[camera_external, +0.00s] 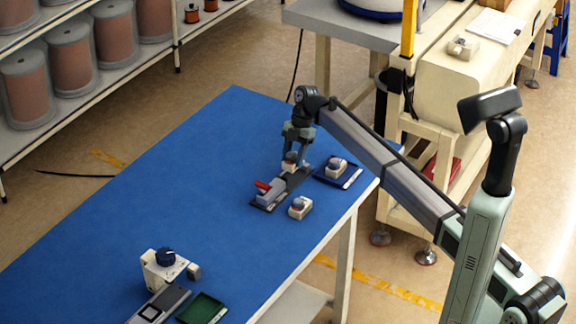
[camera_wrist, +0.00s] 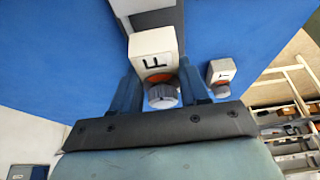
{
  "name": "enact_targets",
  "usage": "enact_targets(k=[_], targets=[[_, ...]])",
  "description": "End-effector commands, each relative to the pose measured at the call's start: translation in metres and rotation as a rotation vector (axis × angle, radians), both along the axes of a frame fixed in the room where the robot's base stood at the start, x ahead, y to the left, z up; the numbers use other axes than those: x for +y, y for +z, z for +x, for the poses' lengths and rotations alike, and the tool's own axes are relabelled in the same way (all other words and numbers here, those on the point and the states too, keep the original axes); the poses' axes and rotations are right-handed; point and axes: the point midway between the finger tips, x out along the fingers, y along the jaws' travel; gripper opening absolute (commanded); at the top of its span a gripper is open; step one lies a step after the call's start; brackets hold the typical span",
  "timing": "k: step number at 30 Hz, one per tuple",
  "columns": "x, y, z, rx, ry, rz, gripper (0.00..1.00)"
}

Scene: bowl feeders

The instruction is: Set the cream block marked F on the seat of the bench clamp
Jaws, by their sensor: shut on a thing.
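My gripper (camera_external: 293,153) is shut on the cream block marked F (camera_wrist: 152,44), which has an orange ring and a ribbed grey knob. In the wrist view, my gripper's fingers (camera_wrist: 160,84) stand on either side of the knob, and the F faces the camera. In the external view, the held block (camera_external: 289,164) is at the bench clamp (camera_external: 268,198), over or on its dark far part. I cannot tell whether they touch. The clamp has a long dark base, a grey body and a red handle (camera_external: 263,185). Its seat is partly hidden by the block and gripper.
One cream block (camera_external: 300,208) stands in front of the clamp; another (camera_external: 336,167) sits on a blue tray (camera_external: 350,178) to the right. A block marked T (camera_wrist: 221,72) shows in the wrist view. A cream fixture (camera_external: 160,272) and green tray (camera_external: 203,309) stand near the front.

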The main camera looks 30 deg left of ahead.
Motion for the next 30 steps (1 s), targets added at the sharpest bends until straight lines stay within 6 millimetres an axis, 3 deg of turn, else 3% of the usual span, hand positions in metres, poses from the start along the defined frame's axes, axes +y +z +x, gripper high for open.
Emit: enact_targets(k=[10,23,24,30], targets=[[0.000,-0.035,0.000,0.000,0.000,0.000,0.07],[0.000,-0.040,0.000,0.000,0.000,0.000,0.07],[0.000,-0.040,0.000,0.000,0.000,0.000,0.48],[0.001,-0.040,0.000,0.000,-0.001,0.002,0.67]])
